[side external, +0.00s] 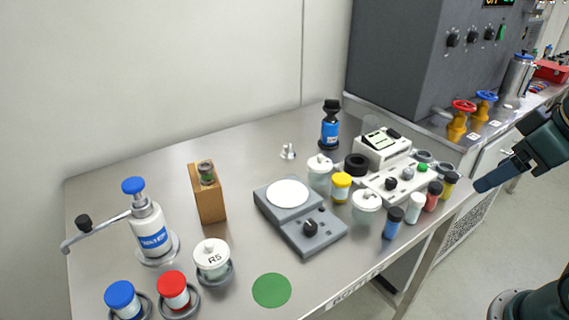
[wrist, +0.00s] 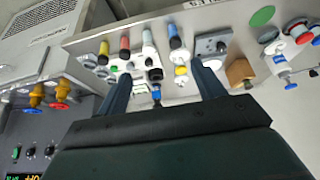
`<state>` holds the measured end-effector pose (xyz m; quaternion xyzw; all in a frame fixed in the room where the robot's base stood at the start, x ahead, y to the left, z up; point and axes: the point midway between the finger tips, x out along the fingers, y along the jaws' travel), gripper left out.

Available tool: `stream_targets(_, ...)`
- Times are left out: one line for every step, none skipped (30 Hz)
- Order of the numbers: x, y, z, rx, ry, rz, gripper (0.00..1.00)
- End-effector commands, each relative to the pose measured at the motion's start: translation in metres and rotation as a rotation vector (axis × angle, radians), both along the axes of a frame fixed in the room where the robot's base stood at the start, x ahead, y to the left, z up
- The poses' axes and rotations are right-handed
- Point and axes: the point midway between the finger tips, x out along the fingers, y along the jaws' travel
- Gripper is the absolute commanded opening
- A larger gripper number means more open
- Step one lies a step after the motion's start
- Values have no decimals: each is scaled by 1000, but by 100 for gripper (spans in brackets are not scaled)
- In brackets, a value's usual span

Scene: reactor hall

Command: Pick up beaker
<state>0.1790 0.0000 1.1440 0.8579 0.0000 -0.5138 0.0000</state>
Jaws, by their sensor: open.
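My gripper (side external: 484,184) is at the right edge of the side view, off the table's right end, with its fingers pointing left toward the table. In the wrist view my gripper (wrist: 160,72) has its two dark fingers wide apart with nothing held between them; the table's bottles show beyond them. No object is clearly recognisable as a beaker. A faint clear glass shape (side external: 372,125) stands behind the white instrument and may be one; it is partly hidden. A small glass vessel (side external: 206,172) sits in the wooden block (side external: 209,203).
Several capped bottles, including a blue one (side external: 393,224), stand near the table's right edge. A grey balance (side external: 311,237) is mid-table, with a green disc (side external: 272,290) in front. A white jar marked R5 (side external: 212,259) and a blue-topped dispenser (side external: 150,228) stand at left. A grey cabinet (side external: 415,60) rises behind.

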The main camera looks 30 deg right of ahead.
Motion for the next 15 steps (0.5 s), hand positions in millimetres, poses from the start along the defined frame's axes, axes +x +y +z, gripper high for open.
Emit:
stream_targets(0, 0, 0, 0, 0, 0, 74)
stream_targets(0, 0, 0, 0, 0, 0, 74)
stream_targets(0, 0, 0, 0, 0, 0, 74)
stream_targets(0, 0, 0, 0, 0, 0, 74)
stream_targets(0, 0, 0, 0, 0, 0, 74)
stream_targets(0, 0, 0, 0, 0, 0, 74)
stream_targets(0, 0, 0, 0, 0, 0, 74)
stream_targets(0, 0, 0, 0, 0, 0, 74)
stream_targets(0, 0, 0, 0, 0, 0, 74)
stream_targets(1, 0, 1, 0, 0, 0, 74)
stream_targets(2, 0, 1, 0, 0, 0, 74)
stream_targets(3, 0, 2, 0, 1, 1, 74)
stream_targets(5, 0, 3, 0, 1, 1, 74)
stream_targets(7, -1, 5, -1, 2, 0, 74)
stream_targets(10, -1, 6, -2, 5, 1, 74)
